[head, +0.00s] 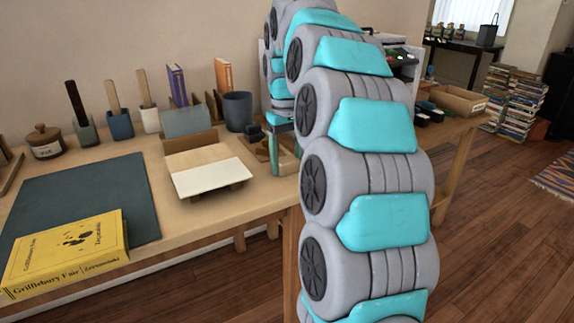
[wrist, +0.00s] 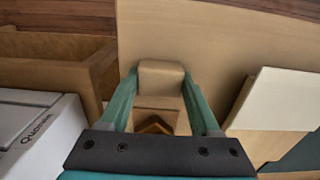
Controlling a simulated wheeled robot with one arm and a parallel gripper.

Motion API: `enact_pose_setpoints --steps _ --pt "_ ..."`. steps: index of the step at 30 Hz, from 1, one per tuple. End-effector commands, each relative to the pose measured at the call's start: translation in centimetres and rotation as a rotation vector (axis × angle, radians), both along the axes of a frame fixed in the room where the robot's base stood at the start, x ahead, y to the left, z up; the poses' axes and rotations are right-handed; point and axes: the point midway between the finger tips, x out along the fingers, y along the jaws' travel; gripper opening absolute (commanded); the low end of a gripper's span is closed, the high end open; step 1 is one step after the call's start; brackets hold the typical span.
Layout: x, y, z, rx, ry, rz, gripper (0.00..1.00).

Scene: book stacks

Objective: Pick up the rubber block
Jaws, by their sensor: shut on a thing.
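The rubber block, a small beige block with rounded edges (wrist: 160,76), sits between the two teal fingertips of my gripper (wrist: 160,88) in the wrist view. The fingers touch it on both sides, so my gripper is shut on it. Whether the block still touches the surface below I cannot tell. In the head view my gripper (head: 276,152) points down over the right part of the table, beside a small wooden tray (head: 288,164).
An open wooden book stand (head: 208,160) is left of my gripper, with a dark cup (head: 238,112) behind. A yellow book (head: 65,252) lies on a dark mat (head: 140,200). In the wrist view a white box (wrist: 42,130) and wooden box (wrist: 88,72) are close on the left.

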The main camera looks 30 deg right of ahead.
Motion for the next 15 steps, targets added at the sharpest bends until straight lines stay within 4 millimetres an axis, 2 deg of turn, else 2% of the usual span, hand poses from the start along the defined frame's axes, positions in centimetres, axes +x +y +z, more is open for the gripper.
enact_pose_setpoints --steps 7,15 --pt "0.0 0.0 0.2 0.000 -0.001 0.000 0.11" --pt "0.1 0.0 1.4 -0.001 -0.002 -0.001 0.11"
